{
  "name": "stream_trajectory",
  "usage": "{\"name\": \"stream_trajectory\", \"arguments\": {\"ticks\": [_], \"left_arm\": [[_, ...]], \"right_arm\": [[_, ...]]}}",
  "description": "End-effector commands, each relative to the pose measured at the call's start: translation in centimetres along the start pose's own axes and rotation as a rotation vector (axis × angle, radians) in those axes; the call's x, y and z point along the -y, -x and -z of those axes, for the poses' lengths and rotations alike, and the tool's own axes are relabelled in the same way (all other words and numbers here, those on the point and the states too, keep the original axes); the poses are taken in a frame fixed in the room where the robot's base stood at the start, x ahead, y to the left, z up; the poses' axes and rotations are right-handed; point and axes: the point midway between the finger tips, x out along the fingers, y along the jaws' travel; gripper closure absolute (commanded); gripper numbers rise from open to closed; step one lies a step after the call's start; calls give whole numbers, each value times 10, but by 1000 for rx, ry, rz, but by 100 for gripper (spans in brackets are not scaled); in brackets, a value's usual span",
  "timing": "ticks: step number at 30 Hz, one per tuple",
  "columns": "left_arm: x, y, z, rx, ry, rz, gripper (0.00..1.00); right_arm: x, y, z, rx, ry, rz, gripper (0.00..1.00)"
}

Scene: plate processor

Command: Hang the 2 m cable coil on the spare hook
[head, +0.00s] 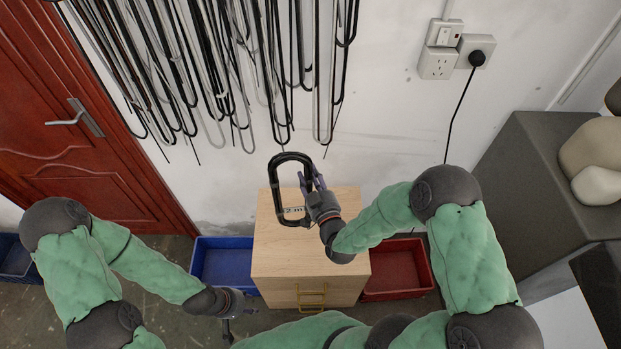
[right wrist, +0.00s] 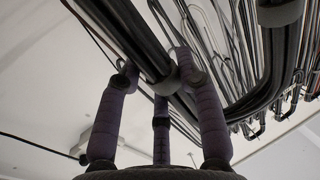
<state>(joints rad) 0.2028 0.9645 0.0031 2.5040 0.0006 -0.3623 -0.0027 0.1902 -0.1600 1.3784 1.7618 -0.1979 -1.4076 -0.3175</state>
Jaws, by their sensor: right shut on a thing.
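The cable coil (head: 272,188) is a black elongated loop with a white tag reading "2 m" (head: 293,210). My right gripper (head: 312,187) is shut on the coil's right side and holds it upright above the wooden cabinet. In the right wrist view my fingers (right wrist: 165,85) close around the black cable bundle (right wrist: 150,45). My left gripper (head: 228,308) hangs low at the left, near the blue bin, away from the coil; its jaw state is unclear. Several hooks (right wrist: 255,130) show in the right wrist view; I cannot tell which is the spare one.
Many hanging cables (head: 215,70) cover the wall above. A wooden cabinet (head: 310,255) stands between a blue bin (head: 225,262) and a red bin (head: 398,268). Wall sockets (head: 440,62) with a plugged black cord are at upper right, and a grey counter (head: 530,190) stands at right.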

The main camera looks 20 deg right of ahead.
Motion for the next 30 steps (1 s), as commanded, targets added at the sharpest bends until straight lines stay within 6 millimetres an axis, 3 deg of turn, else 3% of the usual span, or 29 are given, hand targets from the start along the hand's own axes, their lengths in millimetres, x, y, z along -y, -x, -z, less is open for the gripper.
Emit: {"name": "stream_trajectory", "arguments": {"ticks": [1, 8, 14, 17, 30], "left_arm": [[-2, 6, 1, -2, -1, 0, 60], [-7, 19, 1, -3, 0, 0, 60], [-13, 36, 0, -2, 0, 0, 60], [-18, 49, -1, -2, 0, 0, 60], [-42, 118, -4, -2, 0, 0, 60]], "right_arm": [[-3, -4, 13, -9, 1, 1, 100], [-10, -16, 44, -9, 2, 22, 100], [-19, -30, 86, -12, 2, 47, 100], [-27, -40, 117, -12, 3, 65, 100], [-77, -71, 286, -10, 5, 150, 100]]}}
